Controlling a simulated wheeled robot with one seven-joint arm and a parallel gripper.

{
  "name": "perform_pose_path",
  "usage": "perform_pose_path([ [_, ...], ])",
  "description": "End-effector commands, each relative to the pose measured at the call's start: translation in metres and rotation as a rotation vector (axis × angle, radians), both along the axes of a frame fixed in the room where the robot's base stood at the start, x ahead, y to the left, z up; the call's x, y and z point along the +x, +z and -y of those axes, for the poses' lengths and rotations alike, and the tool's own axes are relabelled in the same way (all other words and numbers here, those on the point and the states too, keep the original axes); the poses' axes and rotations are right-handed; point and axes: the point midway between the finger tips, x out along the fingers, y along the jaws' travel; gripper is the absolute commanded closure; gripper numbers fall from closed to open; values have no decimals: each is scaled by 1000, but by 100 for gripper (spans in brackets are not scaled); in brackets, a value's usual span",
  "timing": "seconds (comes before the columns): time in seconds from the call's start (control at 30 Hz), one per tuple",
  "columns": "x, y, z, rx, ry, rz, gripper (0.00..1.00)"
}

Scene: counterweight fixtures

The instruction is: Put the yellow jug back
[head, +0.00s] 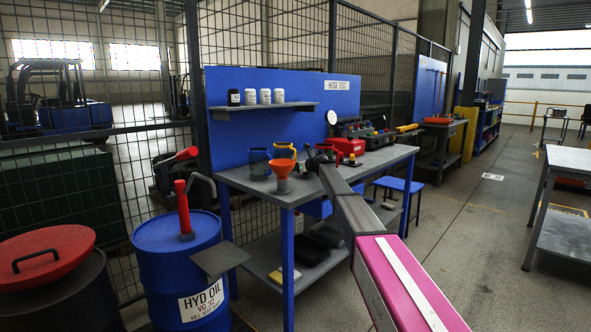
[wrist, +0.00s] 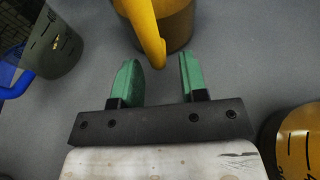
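My gripper (wrist: 158,66) is open, with two green fingers apart, in the wrist view. The yellow jug (wrist: 176,28) stands at the top middle of that view, cut off by the frame edge. Its yellow handle (wrist: 150,40) points toward me, and the lower end lies at the gap between my fingertips. I cannot tell whether a finger touches it. In the head view my gripper is at the far end of my arm over the workbench (head: 350,172), small and partly hidden by the arm.
A grey jug with a blue handle (wrist: 50,45) is at upper left in the wrist view. An amber container with black marks (wrist: 297,143) is close at lower right. An orange funnel (head: 282,168) and red box (head: 347,146) sit on the bench. A blue drum (head: 170,260) stands left.

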Motion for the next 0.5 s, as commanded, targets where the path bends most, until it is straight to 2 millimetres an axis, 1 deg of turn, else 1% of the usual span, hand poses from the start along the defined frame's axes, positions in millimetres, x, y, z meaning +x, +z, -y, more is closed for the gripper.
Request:
perform_pose_path([
  [0.03,-6,2,6,0,-1,0,60],
  [0.5,-58,26,72,0,-2,1,60],
])
